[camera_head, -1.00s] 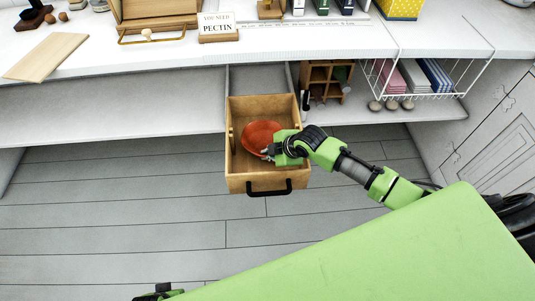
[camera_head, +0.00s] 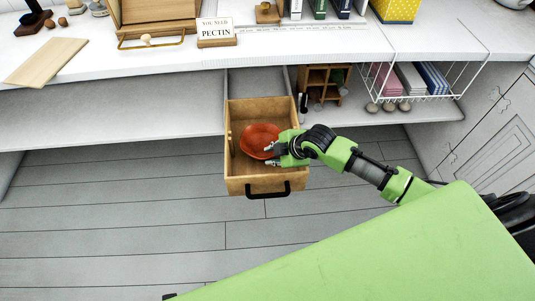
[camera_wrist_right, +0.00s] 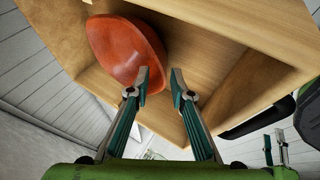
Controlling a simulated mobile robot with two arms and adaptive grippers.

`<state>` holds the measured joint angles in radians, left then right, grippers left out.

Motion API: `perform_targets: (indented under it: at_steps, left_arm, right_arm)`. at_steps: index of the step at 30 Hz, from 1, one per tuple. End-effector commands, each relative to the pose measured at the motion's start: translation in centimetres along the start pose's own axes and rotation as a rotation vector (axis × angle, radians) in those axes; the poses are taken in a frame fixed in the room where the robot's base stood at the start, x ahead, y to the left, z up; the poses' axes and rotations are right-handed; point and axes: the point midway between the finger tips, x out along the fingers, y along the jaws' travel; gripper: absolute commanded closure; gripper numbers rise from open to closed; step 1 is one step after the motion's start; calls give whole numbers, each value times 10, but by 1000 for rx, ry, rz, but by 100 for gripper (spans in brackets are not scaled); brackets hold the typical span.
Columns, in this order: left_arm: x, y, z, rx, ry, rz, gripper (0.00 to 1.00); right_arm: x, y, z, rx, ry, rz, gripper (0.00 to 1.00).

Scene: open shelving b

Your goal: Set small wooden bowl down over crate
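The small wooden bowl (camera_head: 260,140), reddish-orange, sits inside the wooden crate (camera_head: 264,184), an open drawer-like box with a black front handle. My right gripper (camera_head: 269,155) is inside the crate's outline at the bowl's right side, its fingers spread.
A white counter (camera_head: 110,60) runs above the crate, with a PECTIN sign (camera_head: 216,31) and a wooden board (camera_head: 46,60). Right of the crate, a small wooden rack (camera_head: 318,84) stands on the lower shelf. A white wire basket (camera_head: 425,97) hangs nearby. Grey floor (camera_head: 120,215) is clear.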

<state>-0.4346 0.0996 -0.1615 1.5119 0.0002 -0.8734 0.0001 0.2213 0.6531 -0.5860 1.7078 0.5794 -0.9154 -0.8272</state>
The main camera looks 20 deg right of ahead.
Motion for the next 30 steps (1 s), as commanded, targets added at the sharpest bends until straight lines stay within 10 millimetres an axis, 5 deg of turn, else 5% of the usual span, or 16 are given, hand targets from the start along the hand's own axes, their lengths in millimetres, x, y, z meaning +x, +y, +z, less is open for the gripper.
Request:
perform_targets:
  at_steps: [7, 30]
  left_arm:
    - [15, 2, 18, 3, -13, 2, 60]
    - [9, 2, 22, 3, -17, 3, 60]
  right_arm:
    - [-28, 1, 0, -1, 0, 1, 79]
    - [-42, 7, -5, 0, 0, 1, 79]
